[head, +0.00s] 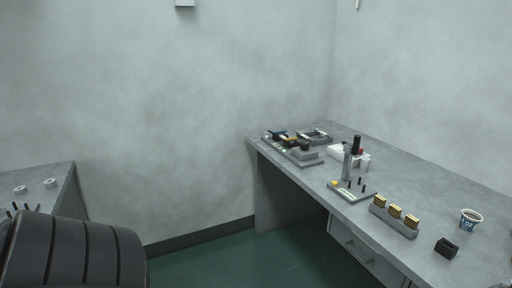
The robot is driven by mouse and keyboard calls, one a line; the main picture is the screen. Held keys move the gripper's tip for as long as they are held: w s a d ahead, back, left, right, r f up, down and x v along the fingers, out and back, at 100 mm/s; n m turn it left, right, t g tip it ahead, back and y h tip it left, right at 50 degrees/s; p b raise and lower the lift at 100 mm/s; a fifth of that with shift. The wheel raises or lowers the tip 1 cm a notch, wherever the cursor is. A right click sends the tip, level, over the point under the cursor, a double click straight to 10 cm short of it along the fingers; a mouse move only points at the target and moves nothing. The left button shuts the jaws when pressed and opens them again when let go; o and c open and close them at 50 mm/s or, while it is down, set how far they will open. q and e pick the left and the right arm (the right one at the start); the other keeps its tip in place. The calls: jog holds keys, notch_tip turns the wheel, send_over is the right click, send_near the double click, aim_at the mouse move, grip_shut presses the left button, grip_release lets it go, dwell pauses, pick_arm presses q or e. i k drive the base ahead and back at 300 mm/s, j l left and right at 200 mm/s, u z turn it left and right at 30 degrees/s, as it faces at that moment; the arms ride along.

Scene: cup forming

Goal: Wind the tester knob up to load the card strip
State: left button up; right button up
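A small white device (363,162) stands on the right bench, with a black upright part (356,145) and a small red part near it. A grey upright post (347,164) stands just in front of it. I cannot tell which part is the tester knob, and the card strip is too small to make out. A flat plate (349,195) with dark pegs and a yellow piece lies nearer. Neither of my grippers is in view.
The grey bench (440,185) runs along the right wall. It carries a dark fixture (292,149), a rack (391,219) with gold blocks, a black block (447,248) and a paper cup (470,220). A dark ribbed shape (75,252) fills the lower left. Green floor (240,262) is open between.

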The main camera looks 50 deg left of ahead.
aim_at(305, 146)
jog(key=u, duration=1.5)
jog(key=i+j, duration=0.3)
jog(key=i, duration=0.25)
jog(key=i+j+z, duration=0.1)
jog(key=i+j, duration=0.2)
jog(key=i, duration=0.25)
jog(key=i+j, duration=0.35)
jog(key=i, duration=0.2)
jog(key=i+j, duration=0.35)
jog(key=i, duration=0.2)
jog(key=z, duration=0.05)
